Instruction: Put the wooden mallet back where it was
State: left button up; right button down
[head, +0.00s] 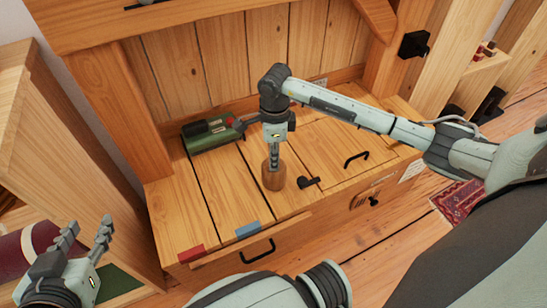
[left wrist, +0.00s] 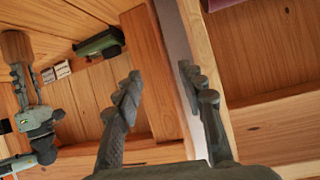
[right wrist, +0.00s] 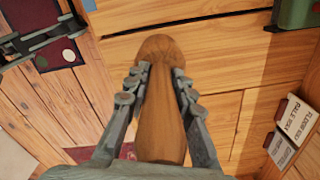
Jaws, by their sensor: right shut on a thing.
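The wooden mallet (head: 273,177) shows in the head view as a brown rounded wooden piece below my right gripper (head: 273,158), over the wooden bench top. In the right wrist view the mallet (right wrist: 158,110) lies lengthwise between the fingers of my right gripper (right wrist: 158,82), which are shut on it. It also shows at the left edge of the left wrist view (left wrist: 15,46). I cannot tell whether its lower end touches the bench. My left gripper (head: 92,232) is open and empty at the lower left, away from the mallet; its spread fingers show in the left wrist view (left wrist: 160,85).
The bench top (head: 215,190) holds a green tool (head: 208,134) at the back left, a small black fitting (head: 309,183) right of the mallet and a black handle (head: 356,158). Red (head: 190,254) and blue (head: 248,229) pieces sit at its front edge. A wooden shelf unit (head: 60,130) stands left.

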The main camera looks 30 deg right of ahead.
pick_arm(q)
jog(key=shift+d+r, duration=0.25)
jog(key=shift+d, duration=0.15)
pick_arm(e)
jog(key=shift+f, duration=0.25)
pick_arm(q)
jog(key=shift+w, duration=0.1)
pick_arm(e)
jog(key=c, duration=1.3)
grip_release()
pick_arm(q)
jog(key=shift+r+t, duration=0.3)
